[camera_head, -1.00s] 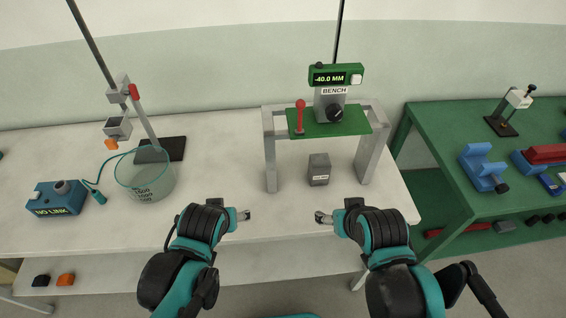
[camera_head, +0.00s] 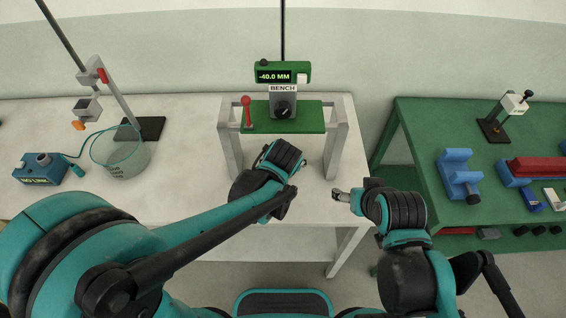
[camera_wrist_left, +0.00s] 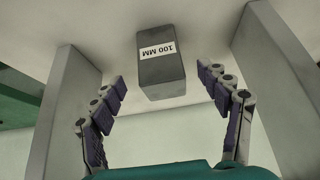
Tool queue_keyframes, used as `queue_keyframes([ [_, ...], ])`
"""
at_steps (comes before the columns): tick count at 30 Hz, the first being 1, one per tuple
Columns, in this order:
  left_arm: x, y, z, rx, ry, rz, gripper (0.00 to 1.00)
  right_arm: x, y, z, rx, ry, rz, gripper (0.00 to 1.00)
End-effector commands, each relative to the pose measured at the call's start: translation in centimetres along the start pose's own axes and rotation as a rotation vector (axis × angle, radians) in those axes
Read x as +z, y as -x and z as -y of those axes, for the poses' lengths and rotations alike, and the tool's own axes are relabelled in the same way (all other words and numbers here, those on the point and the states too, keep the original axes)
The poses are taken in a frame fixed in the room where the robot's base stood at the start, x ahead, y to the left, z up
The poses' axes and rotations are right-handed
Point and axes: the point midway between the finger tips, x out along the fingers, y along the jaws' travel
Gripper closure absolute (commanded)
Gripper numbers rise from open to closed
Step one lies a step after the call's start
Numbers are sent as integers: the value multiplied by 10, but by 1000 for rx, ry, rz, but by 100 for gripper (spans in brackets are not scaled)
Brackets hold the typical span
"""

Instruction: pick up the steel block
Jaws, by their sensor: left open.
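The steel block (camera_wrist_left: 161,70) is dark grey with a white "100 MM" label. In the left wrist view it stands on the pale tabletop, ahead of and between the fingers. My left gripper (camera_wrist_left: 162,82) is open and empty, with a finger to either side of the block's line and a gap on both sides. In the head view my left arm (camera_head: 268,172) reaches under the bench gauge and hides the block and the fingertips. My right gripper (camera_head: 341,195) is near the table's front right edge, away from the block; its jaw opening is unclear.
Grey stand legs (camera_wrist_left: 68,115) and (camera_wrist_left: 278,85) flank my left gripper closely. The green gauge platform (camera_head: 312,117) with a red lever (camera_head: 247,108) is above; its display reads -40.0 MM. A glass beaker (camera_head: 120,155) stands left; a green table (camera_head: 420,150) is right.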

Motion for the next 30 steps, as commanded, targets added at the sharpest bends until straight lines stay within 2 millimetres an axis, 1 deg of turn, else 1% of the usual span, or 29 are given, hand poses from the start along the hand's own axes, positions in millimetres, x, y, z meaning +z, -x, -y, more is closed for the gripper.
queue_keyframes([
  [4, -11, -7, 0, -1, 1, 0, 24, 1, -2, 0, 0, 0, 0, 28],
  [8, -30, -20, 1, -1, 1, -1, 24, 4, -6, 0, 0, 0, 0, 28],
  [10, -26, -34, 0, 0, 1, 0, 24, 7, -10, 0, 0, 0, 0, 28],
  [13, -27, -44, 0, 0, 1, 0, 24, 9, -13, 0, 0, 0, 0, 28],
  [16, -27, -47, 0, 0, 0, 0, 24, 9, -13, 0, 0, 0, 0, 28],
  [22, -27, -47, 0, 0, 0, 0, 24, 9, -12, 0, 0, 0, 0, 28],
  [23, -27, -47, 0, 0, 0, 0, 32, 9, -12, 0, 0, 0, 0, 28],
  [24, -27, -47, 0, 0, 0, 0, 43, 9, -12, 0, 0, 0, 0, 28],
  [26, -27, -47, 0, 0, 0, 0, 58, 9, -12, 0, 0, 0, 0, 28],
  [27, -27, -47, 0, 0, 0, 0, 69, 9, -12, 0, 0, 0, 0, 28],
  [29, -27, -47, 0, 0, 0, 0, 85, 9, -12, 0, 0, 0, 0, 28],
  [30, -27, -47, 0, 0, 0, 0, 95, 9, -12, 0, 0, 0, 0, 28],
])
